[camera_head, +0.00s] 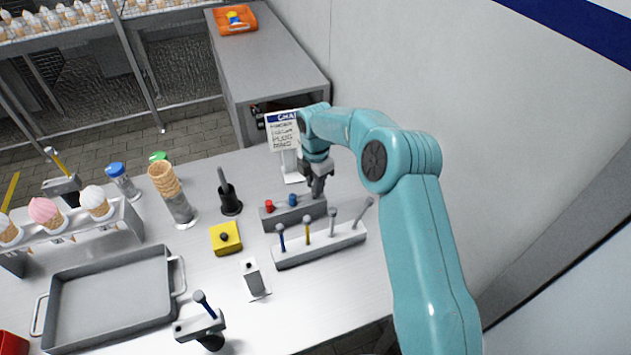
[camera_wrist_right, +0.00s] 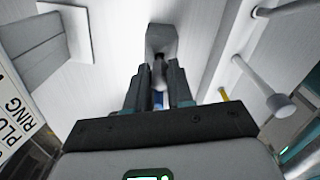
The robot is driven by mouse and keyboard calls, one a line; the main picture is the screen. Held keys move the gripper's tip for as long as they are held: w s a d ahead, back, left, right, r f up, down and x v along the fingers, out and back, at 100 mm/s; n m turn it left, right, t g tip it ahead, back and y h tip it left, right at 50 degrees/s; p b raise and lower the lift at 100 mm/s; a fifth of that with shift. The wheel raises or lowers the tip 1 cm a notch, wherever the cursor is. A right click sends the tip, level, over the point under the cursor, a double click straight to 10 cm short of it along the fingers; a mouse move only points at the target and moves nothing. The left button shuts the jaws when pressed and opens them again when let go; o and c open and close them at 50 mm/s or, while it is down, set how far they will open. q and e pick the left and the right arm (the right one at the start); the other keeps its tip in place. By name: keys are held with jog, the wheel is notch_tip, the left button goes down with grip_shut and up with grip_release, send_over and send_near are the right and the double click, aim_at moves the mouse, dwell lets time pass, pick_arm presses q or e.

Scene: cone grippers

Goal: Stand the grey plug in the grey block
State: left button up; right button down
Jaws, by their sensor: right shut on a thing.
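My right gripper (camera_head: 318,182) points down over the right end of the low grey rack (camera_head: 280,220), its fingers close together. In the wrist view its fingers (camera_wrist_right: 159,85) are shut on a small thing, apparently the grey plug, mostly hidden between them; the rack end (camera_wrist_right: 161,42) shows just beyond. I cannot tell whether the plug is clear of the rack. A red plug (camera_head: 269,206) and a blue plug (camera_head: 292,200) stand in the rack. The light grey block (camera_head: 252,282), with a dark hole on top, stands nearer on the table. My left gripper is out of view.
A peg rail (camera_head: 320,254) with several upright pegs lies right beside the rack. A yellow block (camera_head: 225,238), a dark pot (camera_head: 230,203), a sign (camera_head: 284,140) and a grey tray (camera_head: 110,295) stand around. Bare table lies right of the light grey block.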

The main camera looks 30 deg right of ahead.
jog(key=shift+f+b, duration=0.75)
jog(key=shift+f, duration=0.45)
jog(key=c, duration=0.9)
grip_release()
notch_tip(320, 180, up, 16)
jog(key=shift+r, duration=0.2)
jog(key=shift+f, duration=0.1)
